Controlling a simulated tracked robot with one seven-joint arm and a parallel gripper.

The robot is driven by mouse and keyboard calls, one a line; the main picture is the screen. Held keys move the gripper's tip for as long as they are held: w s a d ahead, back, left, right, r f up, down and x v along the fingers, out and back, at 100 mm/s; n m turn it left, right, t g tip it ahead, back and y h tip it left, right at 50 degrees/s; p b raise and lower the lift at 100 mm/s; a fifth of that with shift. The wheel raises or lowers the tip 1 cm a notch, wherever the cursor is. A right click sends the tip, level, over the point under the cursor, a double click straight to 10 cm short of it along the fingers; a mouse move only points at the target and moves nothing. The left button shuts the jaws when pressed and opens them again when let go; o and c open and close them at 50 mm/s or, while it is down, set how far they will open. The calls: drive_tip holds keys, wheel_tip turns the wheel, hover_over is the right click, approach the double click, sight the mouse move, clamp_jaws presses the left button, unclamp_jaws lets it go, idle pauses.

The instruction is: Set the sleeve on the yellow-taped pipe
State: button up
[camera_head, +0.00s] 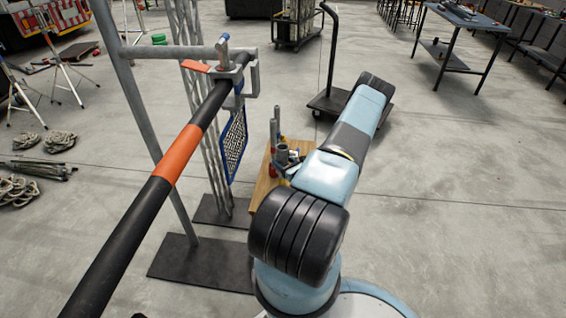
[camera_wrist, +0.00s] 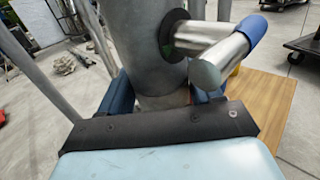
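A grey metal sleeve (camera_wrist: 140,45) fills the middle of the wrist view. A black collar and a short metal side stub with a blue end stick out on its right. My gripper (camera_wrist: 164,98) has its blue fingers close against both sides of the sleeve's lower part and appears shut on it. In the head view the sleeve (camera_head: 282,152) shows its open top beside my arm, over a wooden board. A black pipe (camera_head: 125,222) with an orange tape band runs from the lower left to a clamp on a stand. I see no yellow tape on any pipe.
The wooden board (camera_head: 265,180) carries upright grey posts. The grey stand (camera_head: 145,110) with dark base plates and a blue-framed mesh panel (camera_head: 234,145) are left of my arm. A cart (camera_head: 328,101) stands behind.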

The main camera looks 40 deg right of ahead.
drive_tip(key=o, duration=0.5)
drive_tip(key=shift+o, duration=0.2)
drive_tip(key=shift+s, duration=0.1)
drive_tip(key=s+a, duration=0.1)
drive_tip(key=s, duration=1.2)
drive_tip(key=shift+s, duration=0.35)
